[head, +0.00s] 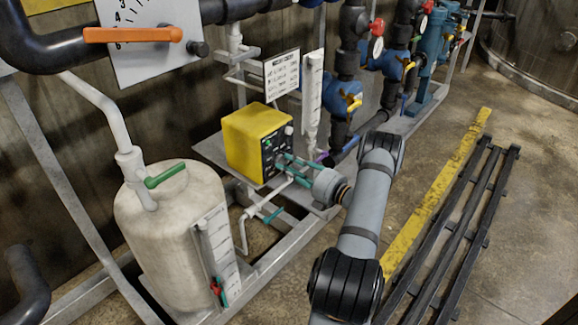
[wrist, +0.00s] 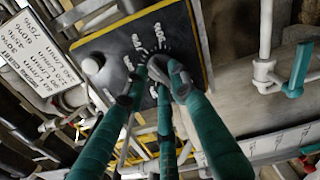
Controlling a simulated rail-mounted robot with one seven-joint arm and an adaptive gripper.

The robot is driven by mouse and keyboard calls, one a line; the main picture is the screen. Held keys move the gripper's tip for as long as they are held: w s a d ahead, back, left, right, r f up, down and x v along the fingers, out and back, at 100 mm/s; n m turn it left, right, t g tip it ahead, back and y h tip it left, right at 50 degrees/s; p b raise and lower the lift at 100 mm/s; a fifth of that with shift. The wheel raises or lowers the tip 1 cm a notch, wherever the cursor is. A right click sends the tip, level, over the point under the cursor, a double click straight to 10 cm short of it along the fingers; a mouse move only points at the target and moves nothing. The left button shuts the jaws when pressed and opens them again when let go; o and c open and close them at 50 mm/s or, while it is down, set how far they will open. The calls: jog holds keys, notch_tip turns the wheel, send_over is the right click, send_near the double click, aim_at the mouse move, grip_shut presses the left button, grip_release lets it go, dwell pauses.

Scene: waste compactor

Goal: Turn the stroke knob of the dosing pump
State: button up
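The dosing pump (head: 249,139) is a yellow box with a black front panel, left of centre in the head view. The wrist view shows its black panel (wrist: 118,44) close up, with a dial of white markings. My gripper (head: 285,161) has teal fingers reaching to the panel's lower right part. In the wrist view its fingertips (wrist: 160,76) converge at the dial's centre. The stroke knob at that spot is mostly hidden by the fingertips. I cannot tell whether they clamp it or only surround it. A pale round button (wrist: 92,65) is left of the dial.
A white tank (head: 165,235) with a green-handled valve stands left of the pump. A white label board (head: 281,74) and a clear graduated tube (head: 312,100) stand behind the pump. A teal-handled valve (wrist: 296,70) is right of the panel.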

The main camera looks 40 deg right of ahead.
jog(key=shift+o, duration=1)
jog(key=s+d, duration=0.2)
jog(key=s, duration=0.9)
jog(key=shift+s+d, duration=0.15)
jog(key=shift+s, duration=0.25)
jog(key=w, duration=0.4)
jog(key=w+a, duration=0.1)
jog(key=w, duration=0.3)
jog(key=w+a, duration=0.1)
jog(key=w, duration=0.3)
jog(key=shift+a, duration=0.15)
jog(key=shift+s, duration=0.1)
